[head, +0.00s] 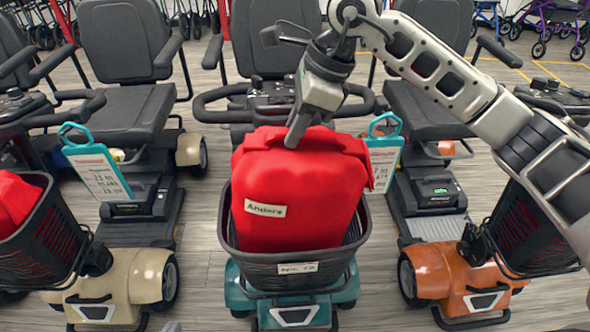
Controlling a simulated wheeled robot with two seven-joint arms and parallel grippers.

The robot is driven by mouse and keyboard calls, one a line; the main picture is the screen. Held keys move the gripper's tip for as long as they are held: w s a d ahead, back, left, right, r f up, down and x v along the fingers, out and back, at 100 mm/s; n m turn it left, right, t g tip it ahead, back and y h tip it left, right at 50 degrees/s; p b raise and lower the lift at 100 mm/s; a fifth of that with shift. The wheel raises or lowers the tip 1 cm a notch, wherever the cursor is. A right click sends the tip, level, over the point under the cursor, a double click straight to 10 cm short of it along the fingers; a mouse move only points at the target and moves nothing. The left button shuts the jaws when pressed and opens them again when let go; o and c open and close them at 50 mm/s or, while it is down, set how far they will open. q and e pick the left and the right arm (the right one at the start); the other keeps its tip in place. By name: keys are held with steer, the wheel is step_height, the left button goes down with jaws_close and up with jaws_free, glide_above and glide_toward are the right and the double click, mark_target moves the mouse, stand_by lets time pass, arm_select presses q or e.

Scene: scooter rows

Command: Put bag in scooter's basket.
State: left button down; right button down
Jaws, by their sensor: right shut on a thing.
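A red bag (300,185) with a white label reading roughly "Anders" sits upright, its lower part inside the black basket (290,257) of the middle, teal scooter (335,285). The basket has a small number tag on its front rim. The bag's upper part stands above the rim. My right gripper (294,138) comes down from above and is shut on the top of the bag; its fingertips are partly hidden there. Whether the bag touches the basket floor is hidden. My left gripper is not in view.
A beige scooter (115,285) stands left and an orange scooter (440,270) right. Another red bag (18,200) is in the left basket (50,235). Teal-framed price tags (97,170) hang between scooters. The middle handlebar (225,112) is close behind the bag. My right arm covers part of the right.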

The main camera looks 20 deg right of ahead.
step_height(320, 180, down, 6)
steer(key=shift+r, duration=0.15)
step_height(320, 180, down, 4)
steer(key=shift+r, duration=0.15)
steer(key=c, duration=1.3)
jaws_free()
glide_toward(300, 144)
step_height(300, 144, down, 4)
steer(key=shift+s+r, duration=0.1)
steer(key=shift+r, duration=0.15)
